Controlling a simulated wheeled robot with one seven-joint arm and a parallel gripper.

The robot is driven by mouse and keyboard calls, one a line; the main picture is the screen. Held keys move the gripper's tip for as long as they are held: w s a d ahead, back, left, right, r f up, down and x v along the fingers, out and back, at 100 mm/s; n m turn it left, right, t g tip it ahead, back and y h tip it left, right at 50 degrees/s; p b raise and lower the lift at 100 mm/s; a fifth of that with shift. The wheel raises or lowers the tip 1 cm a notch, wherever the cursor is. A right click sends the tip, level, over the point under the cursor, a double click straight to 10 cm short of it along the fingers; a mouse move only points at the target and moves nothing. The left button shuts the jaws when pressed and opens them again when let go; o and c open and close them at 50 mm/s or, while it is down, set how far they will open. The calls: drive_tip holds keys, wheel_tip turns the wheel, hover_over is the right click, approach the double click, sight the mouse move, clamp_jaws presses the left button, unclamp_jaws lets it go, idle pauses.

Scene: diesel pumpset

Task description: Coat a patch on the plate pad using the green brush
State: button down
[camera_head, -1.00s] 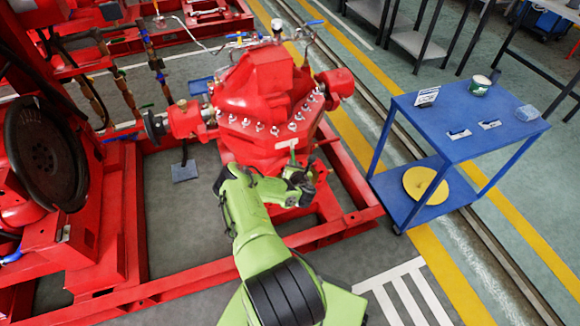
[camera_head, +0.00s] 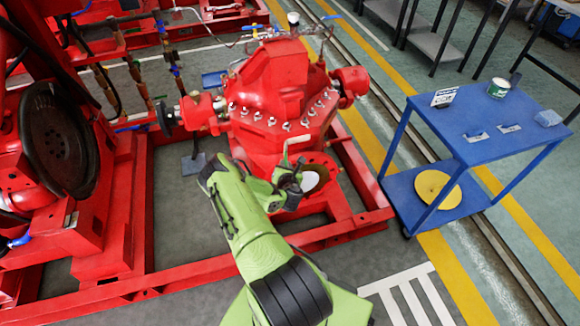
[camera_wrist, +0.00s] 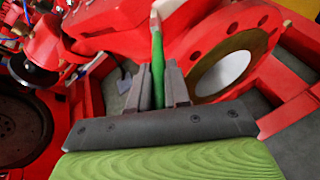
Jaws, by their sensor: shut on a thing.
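My gripper (camera_wrist: 158,88) is shut on the green brush (camera_wrist: 157,72), whose green handle rises between the two fingers in the wrist view. The brush's pale end (camera_wrist: 155,22) points up and away, in front of the red pump. In the head view my gripper (camera_head: 290,180) is at the pump's front, beside its round flange. A pale round face (camera_wrist: 222,73) lies inside that flange, to the right of the brush; it also shows in the head view (camera_head: 312,179). I cannot tell whether this face is the plate pad. No coated patch can be made out.
The red pump (camera_head: 275,78) stands on a red base frame (camera_head: 350,228). A blue cart (camera_head: 455,115) at the right bears a tin (camera_head: 499,88) and a small sign (camera_head: 444,97); a yellow disc (camera_head: 436,189) lies on its lower shelf. A dark wheel (camera_head: 58,140) is at the left.

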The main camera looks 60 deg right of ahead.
drive_tip(key=shift+s+a+f, duration=0.1)
drive_tip(key=shift+s, duration=0.15)
drive_tip(key=s+a+b, duration=0.3)
drive_tip(key=a+b, duration=0.1)
drive_tip(key=b, duration=0.4)
drive_tip(key=shift+s, duration=0.4)
drive_tip(key=shift+s+a, duration=1.05)
drive_tip(key=shift+a, duration=0.05)
